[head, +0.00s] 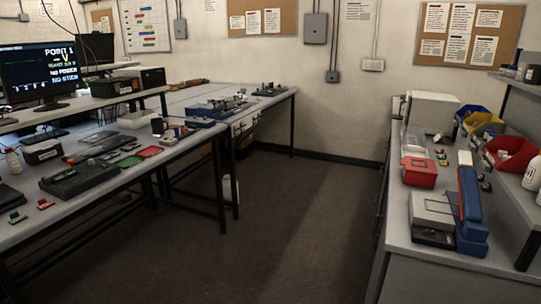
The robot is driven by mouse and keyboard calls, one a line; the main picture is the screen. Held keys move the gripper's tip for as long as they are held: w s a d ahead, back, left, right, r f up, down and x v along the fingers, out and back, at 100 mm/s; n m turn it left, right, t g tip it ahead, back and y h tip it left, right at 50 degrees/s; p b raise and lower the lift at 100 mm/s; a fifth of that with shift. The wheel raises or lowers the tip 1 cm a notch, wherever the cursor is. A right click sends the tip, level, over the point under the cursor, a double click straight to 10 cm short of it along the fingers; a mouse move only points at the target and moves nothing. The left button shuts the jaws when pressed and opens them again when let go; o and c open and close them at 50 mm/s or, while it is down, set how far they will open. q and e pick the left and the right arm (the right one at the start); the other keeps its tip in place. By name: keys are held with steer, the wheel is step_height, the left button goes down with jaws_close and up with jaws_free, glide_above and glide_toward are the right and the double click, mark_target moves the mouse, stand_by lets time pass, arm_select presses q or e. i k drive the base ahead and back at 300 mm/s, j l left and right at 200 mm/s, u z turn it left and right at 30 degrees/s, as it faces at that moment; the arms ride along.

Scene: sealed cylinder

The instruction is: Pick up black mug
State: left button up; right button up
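A small dark object that looks like the black mug (158,126) stands on the left workbench (196,141), near its far right end. It is small in the head view, so its handle and details cannot be made out. Neither of my grippers is in view.
The left bench holds a monitor (40,72), a black tool tray (88,178) and a red tray (149,151). The right bench carries a red box (419,172), a blue device (470,213) and coloured bins. The floor (270,220) between the benches is clear.

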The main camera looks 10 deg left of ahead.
mark_target(157, 124)
steer(key=i+j+u, duration=0.25)
steer(key=i+u, duration=0.2)
steer(key=i, duration=0.6)
steer(key=i+l+u, duration=0.1)
steer(key=i+u, duration=0.4)
steer(key=i, duration=0.55)
